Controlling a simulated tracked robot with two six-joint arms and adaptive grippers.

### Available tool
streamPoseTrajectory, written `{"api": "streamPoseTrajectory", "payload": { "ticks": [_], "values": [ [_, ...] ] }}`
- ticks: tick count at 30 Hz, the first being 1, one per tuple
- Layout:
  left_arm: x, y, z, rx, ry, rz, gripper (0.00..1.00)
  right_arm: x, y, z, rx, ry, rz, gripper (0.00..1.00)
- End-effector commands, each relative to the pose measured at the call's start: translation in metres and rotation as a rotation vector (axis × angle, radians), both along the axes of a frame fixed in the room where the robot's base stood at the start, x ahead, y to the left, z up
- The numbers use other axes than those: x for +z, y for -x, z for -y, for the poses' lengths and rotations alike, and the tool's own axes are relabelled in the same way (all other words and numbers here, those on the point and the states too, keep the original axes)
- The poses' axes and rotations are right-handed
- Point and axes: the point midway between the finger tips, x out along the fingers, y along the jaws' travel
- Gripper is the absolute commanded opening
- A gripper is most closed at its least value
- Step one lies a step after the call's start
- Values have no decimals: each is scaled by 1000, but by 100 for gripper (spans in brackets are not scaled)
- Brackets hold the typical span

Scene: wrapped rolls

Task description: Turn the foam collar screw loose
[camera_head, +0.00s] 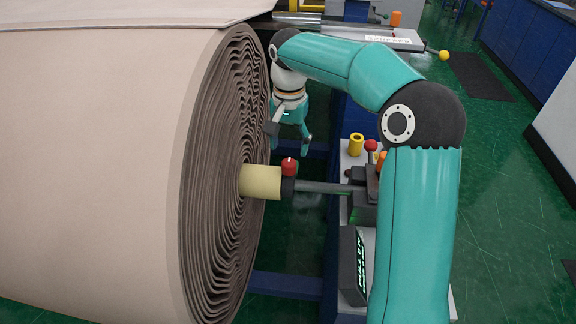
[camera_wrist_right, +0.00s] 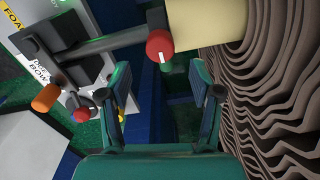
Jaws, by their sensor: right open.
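The foam collar screw is a red knob (camera_head: 289,166) with a white mark, on top of a black collar (camera_head: 287,187) on the steel shaft. It sits just beside the pale yellow core (camera_head: 260,182) of the big roll. In the right wrist view the red knob (camera_wrist_right: 160,46) shows beyond the fingers, roughly centred between them. My right gripper (camera_head: 289,138) hangs beside the roll's end face, behind and above the knob in the head view. Its fingers (camera_wrist_right: 158,88) are open and empty, apart from the knob. My left gripper is in no view.
The brown roll (camera_head: 100,140) fills the left, its layered end face (camera_wrist_right: 280,100) close to my right finger. A shaft (camera_head: 322,187) runs to a stand with another red knob (camera_head: 370,145), a yellow knob (camera_head: 356,144) and an orange knob (camera_wrist_right: 46,98).

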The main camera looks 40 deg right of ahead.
Motion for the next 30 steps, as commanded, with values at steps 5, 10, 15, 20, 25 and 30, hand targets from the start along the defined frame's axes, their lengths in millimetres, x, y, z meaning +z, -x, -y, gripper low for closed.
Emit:
{"api": "streamPoseTrajectory", "payload": {
  "ticks": [5, 10, 15, 20, 25, 30],
  "values": [
    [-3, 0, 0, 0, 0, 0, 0, -36, 1, 0, -1, -1, -4, 64],
    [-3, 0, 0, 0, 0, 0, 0, -57, 1, 1, -2, 0, -1, 64],
    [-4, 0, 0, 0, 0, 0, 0, -65, 0, 1, -2, 0, 1, 64],
    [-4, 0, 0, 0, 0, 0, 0, -66, 0, 1, -2, 0, 1, 64],
    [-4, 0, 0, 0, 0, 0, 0, -66, 1, 1, -2, 0, 1, 54],
    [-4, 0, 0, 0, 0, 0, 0, -66, 1, 1, -2, 0, 0, 25]
  ]
}}
